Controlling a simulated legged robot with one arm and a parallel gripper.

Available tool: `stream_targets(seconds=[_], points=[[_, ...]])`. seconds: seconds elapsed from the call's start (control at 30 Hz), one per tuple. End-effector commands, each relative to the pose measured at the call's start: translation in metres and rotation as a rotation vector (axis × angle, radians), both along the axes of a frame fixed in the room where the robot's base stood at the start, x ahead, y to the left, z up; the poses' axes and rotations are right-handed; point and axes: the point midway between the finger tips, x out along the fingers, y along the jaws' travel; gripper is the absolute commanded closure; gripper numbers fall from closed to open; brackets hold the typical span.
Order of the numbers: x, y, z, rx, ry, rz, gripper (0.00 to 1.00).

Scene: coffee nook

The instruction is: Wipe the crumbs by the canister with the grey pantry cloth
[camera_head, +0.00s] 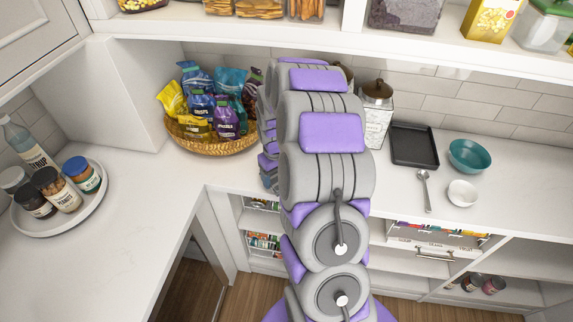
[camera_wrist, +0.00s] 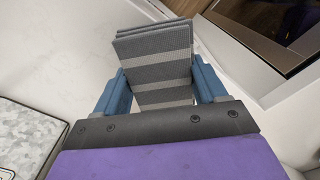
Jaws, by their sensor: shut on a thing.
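My gripper (camera_wrist: 157,92) has two blue fingers in the wrist view. It is shut on the grey cloth (camera_wrist: 155,48), which is folded in layers and has lighter stripes. The cloth sticks out beyond the fingertips, over the white counter; I cannot tell whether it touches it. In the head view my own arm hides the gripper and the cloth. The canister (camera_head: 376,112), pale and patterned with a brown lid, stands at the back wall just right of my arm. A grey mottled surface (camera_wrist: 24,138) at the lower left of the wrist view may be its side. I cannot make out crumbs.
A basket (camera_head: 212,146) of snack bags stands left of my arm. Right of the canister are a black tray (camera_head: 414,147), a spoon (camera_head: 424,190), a teal bowl (camera_head: 468,156) and a white bowl (camera_head: 463,192). A round tray (camera_head: 85,217) holds jars at left. Shelves hang above.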

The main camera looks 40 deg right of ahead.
Motion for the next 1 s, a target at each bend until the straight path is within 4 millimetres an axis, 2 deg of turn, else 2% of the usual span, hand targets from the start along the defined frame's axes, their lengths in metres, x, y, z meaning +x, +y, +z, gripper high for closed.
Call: stream_targets(seconds=[0.1,0.5,1.0], points=[[0.001,0.003,0.013,0.0,-0.002,0.001,0.57],[0.002,0.009,0.046,0.002,-0.001,0.002,0.57],[0.002,0.012,0.05,0.001,-0.001,0.002,0.57]])
